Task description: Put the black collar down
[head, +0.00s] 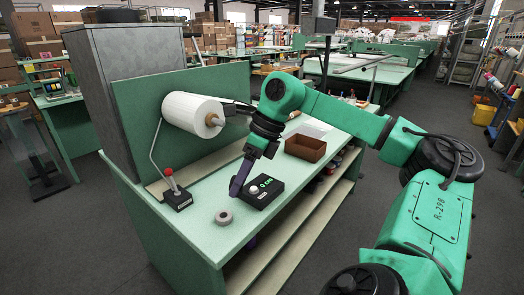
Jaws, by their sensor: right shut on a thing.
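My right gripper (237,192) points down over the green workbench (190,228), beside a black box with a green display (263,190). Its dark purple fingers are shut. The black collar cannot be made out between them; the fingers hide most of what they hold. A grey ring (224,217) lies flat on the bench just in front of the fingertips, apart from them. My left gripper is not in view.
A white roll (193,114) sits on a spindle at the back panel. A red-knobbed lever (173,187) stands left of the gripper. A brown tray (305,148) is farther right. The bench's near left corner is clear.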

